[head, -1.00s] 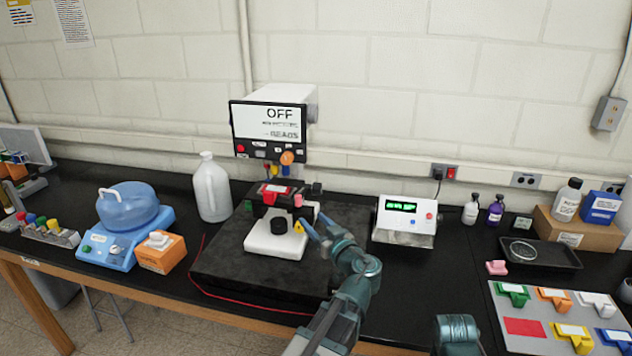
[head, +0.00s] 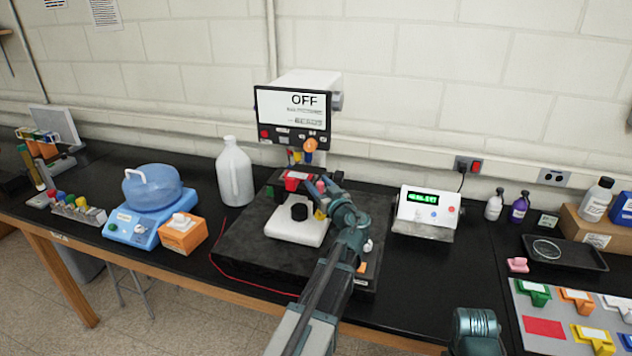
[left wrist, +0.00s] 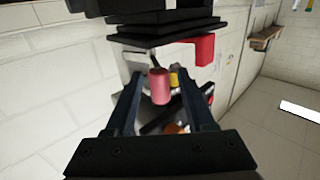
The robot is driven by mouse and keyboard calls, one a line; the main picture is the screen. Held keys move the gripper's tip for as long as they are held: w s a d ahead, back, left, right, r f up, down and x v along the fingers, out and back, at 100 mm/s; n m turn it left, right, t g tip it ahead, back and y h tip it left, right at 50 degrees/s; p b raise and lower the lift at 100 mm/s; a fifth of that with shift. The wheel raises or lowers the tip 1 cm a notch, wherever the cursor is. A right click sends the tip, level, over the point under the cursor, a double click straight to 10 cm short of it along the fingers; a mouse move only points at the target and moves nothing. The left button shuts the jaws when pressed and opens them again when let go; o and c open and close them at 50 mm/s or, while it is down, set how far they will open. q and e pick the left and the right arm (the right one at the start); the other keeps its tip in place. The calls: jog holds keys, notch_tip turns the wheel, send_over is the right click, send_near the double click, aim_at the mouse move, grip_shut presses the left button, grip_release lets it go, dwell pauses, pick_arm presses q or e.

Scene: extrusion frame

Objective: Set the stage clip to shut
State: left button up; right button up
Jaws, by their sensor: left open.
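The microscope (head: 296,225) has a white base, a dark stage with a red piece (head: 296,178) on it, and a screen reading OFF. A small pink knob (head: 320,186) stands at the right of the stage and seems to be the stage clip's handle. My left gripper (head: 324,202) is beside it, partly hidden by its own wrist. In the left wrist view the pink knob (left wrist: 159,87) shows between the two spread fingers of my left gripper (left wrist: 158,95); contact is not visible. The clip's position is too small to tell. My right gripper is out of view.
A white jug (head: 235,175) and a blue device (head: 150,210) stand left of the microscope. A display box (head: 427,213) stands on the right. A dark tray (head: 565,255) and a board of coloured pieces (head: 540,312) lie farther right. A red cord runs along the slab's front.

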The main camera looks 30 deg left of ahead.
pick_arm(q)
jog(key=shift+x, duration=0.85)
grip_shut()
